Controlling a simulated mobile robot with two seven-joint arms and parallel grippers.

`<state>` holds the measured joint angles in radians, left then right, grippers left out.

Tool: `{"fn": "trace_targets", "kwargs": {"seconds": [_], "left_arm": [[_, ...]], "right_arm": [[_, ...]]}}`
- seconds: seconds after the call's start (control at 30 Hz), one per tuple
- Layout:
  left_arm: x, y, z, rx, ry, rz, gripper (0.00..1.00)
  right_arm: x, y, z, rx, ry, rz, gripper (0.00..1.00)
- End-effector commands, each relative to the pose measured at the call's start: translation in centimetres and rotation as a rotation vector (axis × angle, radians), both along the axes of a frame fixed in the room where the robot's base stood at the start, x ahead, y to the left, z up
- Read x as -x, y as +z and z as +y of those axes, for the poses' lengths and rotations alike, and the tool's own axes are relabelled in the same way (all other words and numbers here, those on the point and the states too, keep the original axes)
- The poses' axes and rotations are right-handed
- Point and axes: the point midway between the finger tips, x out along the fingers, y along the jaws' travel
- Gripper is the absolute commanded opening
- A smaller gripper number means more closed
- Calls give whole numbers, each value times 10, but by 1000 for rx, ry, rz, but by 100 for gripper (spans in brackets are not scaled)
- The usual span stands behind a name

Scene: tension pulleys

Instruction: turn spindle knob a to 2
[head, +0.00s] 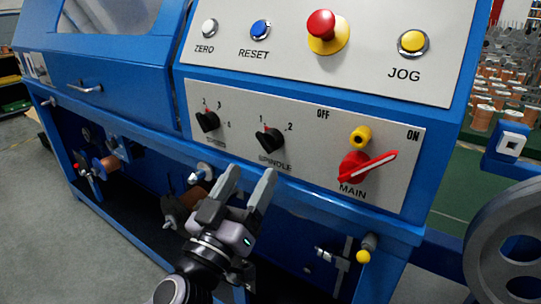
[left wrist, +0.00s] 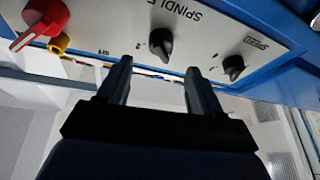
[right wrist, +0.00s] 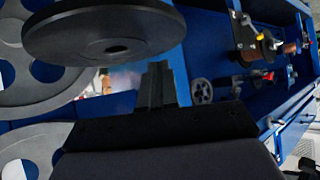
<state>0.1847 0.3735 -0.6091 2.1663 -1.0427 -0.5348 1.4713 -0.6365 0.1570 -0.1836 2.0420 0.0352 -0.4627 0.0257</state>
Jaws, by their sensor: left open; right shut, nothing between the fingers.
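The spindle knob (head: 270,139) is a black rotary knob on the light grey lower panel, above the label SPINDLE, with marks 1 and 2 over it. Its pointer appears to lean up-left toward 1. My left gripper (head: 247,176) is open and empty, just below the knob in the head view. In the left wrist view the knob (left wrist: 160,43) lies beyond and between the fingertips of the left gripper (left wrist: 159,70), apart from them. My right gripper (right wrist: 155,70) is shut and empty, seen only in the right wrist view.
A similar black knob (head: 207,121) sits left of the spindle knob. A red main switch (head: 356,166) and yellow piece (head: 360,136) are to its right. Buttons, including a red one (head: 321,24), sit above. Grey wheels (right wrist: 103,32) are near my right gripper.

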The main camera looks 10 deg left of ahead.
Motion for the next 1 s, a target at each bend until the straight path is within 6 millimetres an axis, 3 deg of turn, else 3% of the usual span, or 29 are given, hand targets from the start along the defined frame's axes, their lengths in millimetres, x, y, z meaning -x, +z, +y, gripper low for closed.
{"fn": "trace_targets", "kwargs": {"seconds": [0.53, 0.97, 1.0], "left_arm": [[-54, 24, -13, -1, 2, 0, 65], [-62, 26, -15, 0, 1, 2, 65], [-62, 26, -15, 0, 1, 1, 62]], "right_arm": [[-1, 18, 2, -6, -3, -4, 0], [-1, 19, 2, -7, -3, -5, 0], [-2, 19, 2, -7, -3, -5, 0]]}}
